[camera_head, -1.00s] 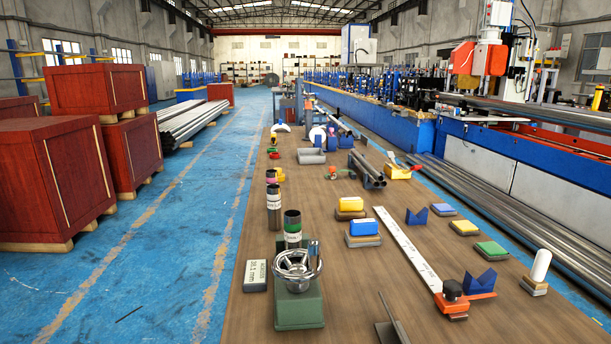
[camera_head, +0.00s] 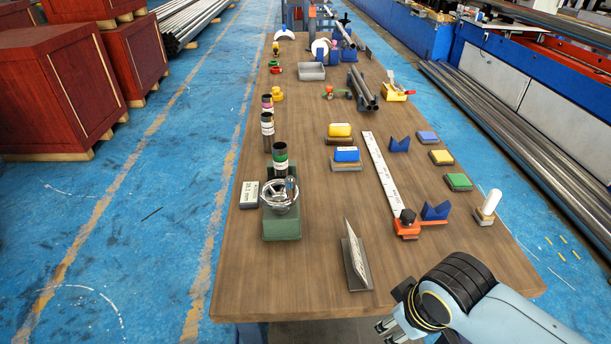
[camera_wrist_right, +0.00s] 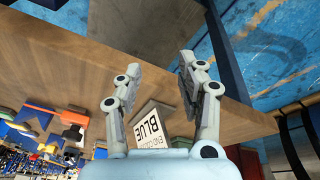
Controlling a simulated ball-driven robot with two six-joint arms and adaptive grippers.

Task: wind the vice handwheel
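A green vice (camera_head: 281,226) stands near the left front of the wooden bench, with a shiny silver handwheel (camera_head: 279,197) on it. A dark tube with a green band stands directly behind the wheel in the picture. My right gripper (camera_head: 386,328) is at the bottom of the head view, by the bench's front edge, well right of and nearer than the vice. In the right wrist view its two fingers (camera_wrist_right: 160,68) are spread apart with nothing held between them. The vice cannot be made out in the wrist view. My left gripper is not in view.
A folded card sign (camera_head: 356,258) stands between the vice and my right arm; it also shows in the wrist view (camera_wrist_right: 152,128). A label block (camera_head: 249,195) sits left of the vice. A white ruler (camera_head: 381,170) with an orange stop lies to the right. Bench before the vice is clear.

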